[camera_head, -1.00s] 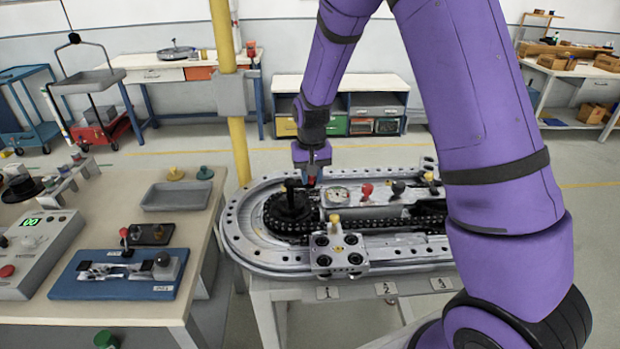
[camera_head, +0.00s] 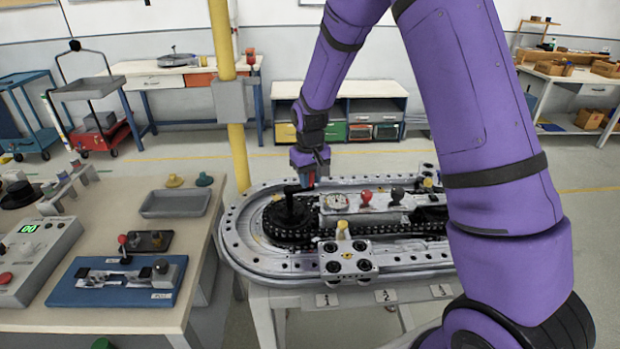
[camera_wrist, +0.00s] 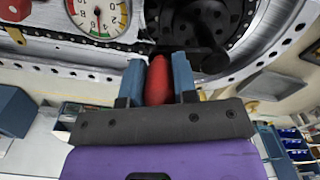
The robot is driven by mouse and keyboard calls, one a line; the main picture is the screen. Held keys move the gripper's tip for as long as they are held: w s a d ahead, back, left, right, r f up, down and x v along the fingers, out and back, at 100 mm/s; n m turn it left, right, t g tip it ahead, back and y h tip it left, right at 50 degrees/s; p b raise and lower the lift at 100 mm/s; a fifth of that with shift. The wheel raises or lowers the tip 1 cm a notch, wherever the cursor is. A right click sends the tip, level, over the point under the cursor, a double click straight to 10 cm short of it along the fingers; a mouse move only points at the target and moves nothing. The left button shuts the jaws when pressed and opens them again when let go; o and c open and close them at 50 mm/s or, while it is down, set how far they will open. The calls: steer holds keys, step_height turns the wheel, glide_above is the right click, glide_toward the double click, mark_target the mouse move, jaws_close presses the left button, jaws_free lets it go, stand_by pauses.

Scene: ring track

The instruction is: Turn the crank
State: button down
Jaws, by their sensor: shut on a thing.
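The crank is a black arm on a hub (camera_head: 289,212) at the left end of the ring track (camera_head: 240,240). Its red handle (camera_wrist: 158,82) shows in the wrist view between the two blue fingers of my gripper (camera_wrist: 158,88). My gripper (camera_head: 308,178) is shut on this handle, at the far side of the hub in the head view. The black crank arm (camera_wrist: 196,62) runs from the handle toward the hub in the wrist view. The fingers hide part of the handle.
A carriage (camera_head: 346,260) with a yellow knob sits on the track's near side. A dial gauge (camera_head: 336,202), a red knob (camera_head: 366,197) and a black knob (camera_head: 397,194) stand inside the ring. A workbench (camera_head: 130,230) stands at left. My arm covers the track's right end.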

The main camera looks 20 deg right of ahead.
steer(key=c, duration=0.9)
jaws_free()
steer(key=shift+r, duration=0.1)
step_height(320, 180, up, 10)
steer(key=shift+r, duration=0.3)
steer(key=shift+r, duration=0.1)
